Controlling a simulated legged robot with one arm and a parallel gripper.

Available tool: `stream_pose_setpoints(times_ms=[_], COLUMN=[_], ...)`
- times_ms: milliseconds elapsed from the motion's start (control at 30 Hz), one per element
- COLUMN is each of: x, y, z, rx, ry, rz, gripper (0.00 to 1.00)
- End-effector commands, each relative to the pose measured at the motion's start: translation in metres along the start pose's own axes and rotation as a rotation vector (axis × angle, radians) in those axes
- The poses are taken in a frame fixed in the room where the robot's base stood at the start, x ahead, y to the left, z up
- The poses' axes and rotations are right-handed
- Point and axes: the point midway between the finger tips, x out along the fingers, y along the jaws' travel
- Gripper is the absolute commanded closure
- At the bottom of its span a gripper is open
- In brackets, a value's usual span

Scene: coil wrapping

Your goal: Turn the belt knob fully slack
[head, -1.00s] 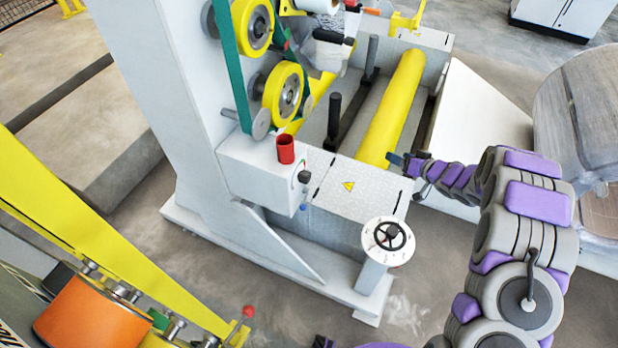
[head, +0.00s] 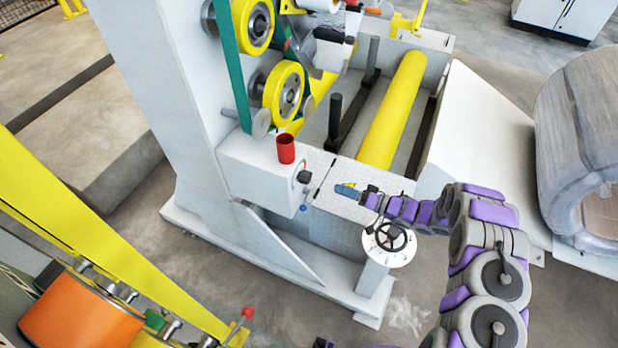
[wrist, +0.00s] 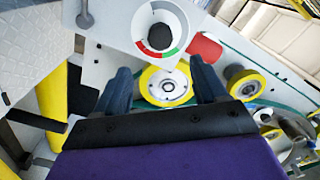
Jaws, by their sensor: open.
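The knob (head: 304,177) is a small dark knob on the end face of the pale box below the belt wheels. In the wrist view the dark round knob (wrist: 160,37) sits on a white dial with a red and green arc. My gripper (head: 342,190) is over the white plate to the right of the knob, apart from it. In the wrist view my gripper (wrist: 162,72) has its two dark fingers spread, with nothing between them. The knob appears ahead, just beyond the fingertips. I cannot read its exact setting.
A red cup (head: 285,150) stands on the box. A spoked handwheel (head: 391,237) stands below my arm. The green belt (head: 233,75) runs by yellow wheels (head: 284,90). A yellow roller (head: 392,112) lies behind my gripper. A wrapped coil (head: 583,140) is at right.

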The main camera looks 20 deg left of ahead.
Motion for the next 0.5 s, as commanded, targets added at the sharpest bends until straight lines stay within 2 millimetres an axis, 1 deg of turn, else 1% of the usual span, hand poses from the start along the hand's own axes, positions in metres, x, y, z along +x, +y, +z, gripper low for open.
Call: stream_pose_setpoints(times_ms=[33, 100, 400, 500], x=[0.012, 0.026, 0.084, 0.1], y=[0.0, 0.0, 0.0, 0.0], z=[0.002, 0.001, 0.002, 0.002], rx=[-0.001, -0.002, -0.001, -0.001], ry=[-0.004, -0.003, -0.003, -0.003], rz=[-0.003, -0.003, -0.002, -0.001], gripper=[0.29, 0.29, 0.29, 0.29])
